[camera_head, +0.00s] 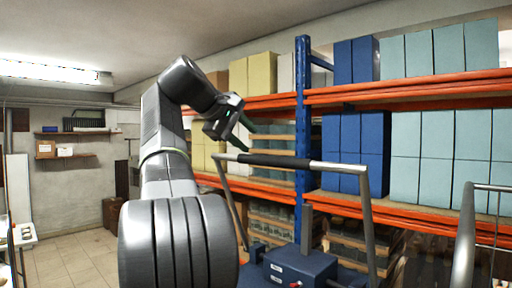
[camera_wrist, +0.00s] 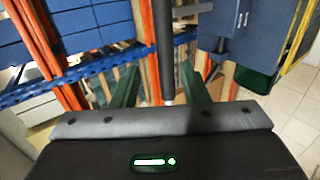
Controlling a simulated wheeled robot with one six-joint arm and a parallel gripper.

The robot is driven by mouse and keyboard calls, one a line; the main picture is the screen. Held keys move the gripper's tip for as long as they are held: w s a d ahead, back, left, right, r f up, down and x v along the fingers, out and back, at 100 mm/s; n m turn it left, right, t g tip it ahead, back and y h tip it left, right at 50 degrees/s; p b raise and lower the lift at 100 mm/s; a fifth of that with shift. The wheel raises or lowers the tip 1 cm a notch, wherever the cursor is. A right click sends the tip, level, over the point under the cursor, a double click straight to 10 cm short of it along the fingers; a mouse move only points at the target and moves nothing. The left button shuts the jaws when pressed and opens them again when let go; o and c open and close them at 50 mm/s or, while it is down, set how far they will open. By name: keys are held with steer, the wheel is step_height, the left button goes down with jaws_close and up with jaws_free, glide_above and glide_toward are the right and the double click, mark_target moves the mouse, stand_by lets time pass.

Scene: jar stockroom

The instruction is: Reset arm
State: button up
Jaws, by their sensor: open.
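My gripper (camera_head: 242,132) is at the end of my raised grey arm, in the middle of the head view. It is in front of the shelving and above the left end of a black-gripped metal handle. In the wrist view my gripper (camera_wrist: 162,95) shows two dark green fingers set wide apart, one at each side. Nothing is held between them; a grey metal bar shows beyond the gap. The gripper is open and empty.
Orange and blue racking (camera_head: 303,130) holds blue boxes (camera_head: 357,140), pale teal boxes (camera_head: 480,140) and yellow boxes (camera_head: 262,75). A metal handle (camera_head: 345,168) stands before it, near a blue case (camera_head: 300,265). Tiled floor (camera_head: 65,258) is open at left, below wall shelves (camera_head: 65,155).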

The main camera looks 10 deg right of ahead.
mark_target(267, 158)
steer(key=shift+s+a+r, duration=0.4)
steer(key=x, duration=1.3)
steer(key=shift+w+d+f, duration=0.15)
steer(key=shift+w+f, duration=0.05)
steer(key=shift+f, duration=0.15)
steer(key=shift+s, duration=0.1)
